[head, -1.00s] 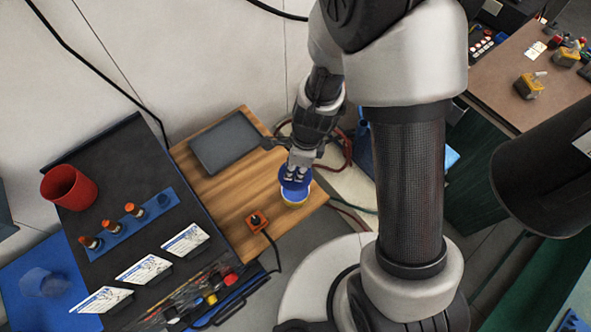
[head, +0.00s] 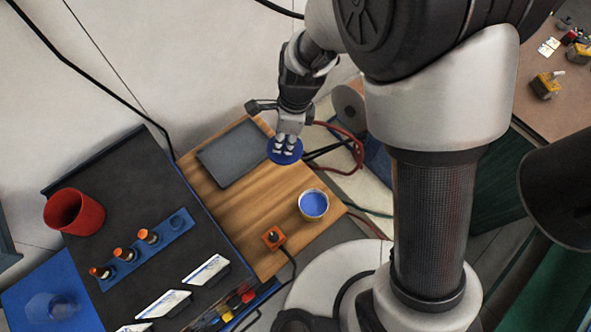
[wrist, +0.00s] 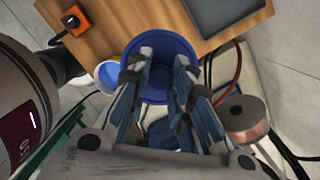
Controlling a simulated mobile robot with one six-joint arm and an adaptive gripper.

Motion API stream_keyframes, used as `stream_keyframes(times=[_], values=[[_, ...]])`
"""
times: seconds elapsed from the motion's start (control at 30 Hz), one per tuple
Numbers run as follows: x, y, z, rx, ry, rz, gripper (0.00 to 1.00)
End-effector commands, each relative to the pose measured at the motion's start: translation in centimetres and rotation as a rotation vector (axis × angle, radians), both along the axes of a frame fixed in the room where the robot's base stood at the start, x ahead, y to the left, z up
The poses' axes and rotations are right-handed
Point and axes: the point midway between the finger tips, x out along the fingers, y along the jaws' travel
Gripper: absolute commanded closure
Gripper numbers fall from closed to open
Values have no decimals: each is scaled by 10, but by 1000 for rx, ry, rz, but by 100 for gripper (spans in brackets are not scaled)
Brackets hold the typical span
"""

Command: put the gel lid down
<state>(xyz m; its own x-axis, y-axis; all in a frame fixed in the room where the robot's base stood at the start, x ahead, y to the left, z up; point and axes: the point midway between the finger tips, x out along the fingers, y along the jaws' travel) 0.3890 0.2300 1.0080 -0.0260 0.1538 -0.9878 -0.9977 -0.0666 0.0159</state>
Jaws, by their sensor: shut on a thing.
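The gel lid (head: 285,152) is a round blue disc. My gripper (head: 287,143) is shut on it and holds it over the back right part of the wooden table, near the dark grey pad. In the wrist view the lid (wrist: 160,60) shows beyond my gripper's fingers (wrist: 160,88), which cover part of it. The open gel tub (head: 313,205), white-sided with blue gel inside, stands on the table in front and to the right of the lid. The tub (wrist: 108,74) also shows in the wrist view, partly hidden beside a finger.
The dark grey pad (head: 234,153) lies on the wooden table (head: 246,208). An orange switch box (head: 273,238) with a cable sits at the front edge. Bare wood lies between pad and tub. Red and black hoses (head: 345,140) run beyond the right edge.

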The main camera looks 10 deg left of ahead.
Motion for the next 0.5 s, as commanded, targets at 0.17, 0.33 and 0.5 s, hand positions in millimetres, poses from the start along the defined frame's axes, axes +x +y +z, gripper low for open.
stream_keyframes(times=[0.17, 0.33, 0.5], values=[[-2, 8, -29, -3, 6, 18, 100], [-2, 7, -76, -4, 6, 16, 100], [-2, 7, -121, -3, 5, 16, 100]])
